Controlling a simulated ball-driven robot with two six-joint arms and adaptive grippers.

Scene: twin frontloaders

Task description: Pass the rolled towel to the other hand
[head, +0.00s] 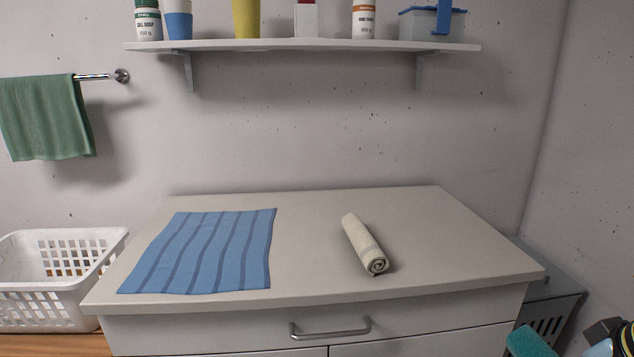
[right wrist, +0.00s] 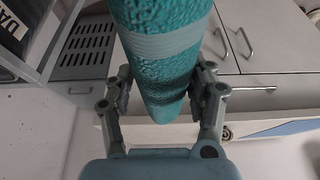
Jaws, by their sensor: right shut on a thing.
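A teal rolled towel (right wrist: 162,45) with a paler band fills the upper middle of the right wrist view. My right gripper (right wrist: 161,92) is shut on it, one finger on each side. One end of this roll points away from the wrist; the other end is cut off by the frame. In the head view an end of the teal roll (head: 530,342) shows at the bottom right, in front of the counter's right corner, with part of my right gripper (head: 606,338) beside it. My left gripper is in neither view.
A cream rolled towel (head: 364,243) and a flat blue striped cloth (head: 205,252) lie on the counter (head: 310,215). A white basket (head: 60,305) stands left, below a hanging green towel (head: 45,118). A shelf (head: 300,45) with bottles is above. The counter's right side is clear.

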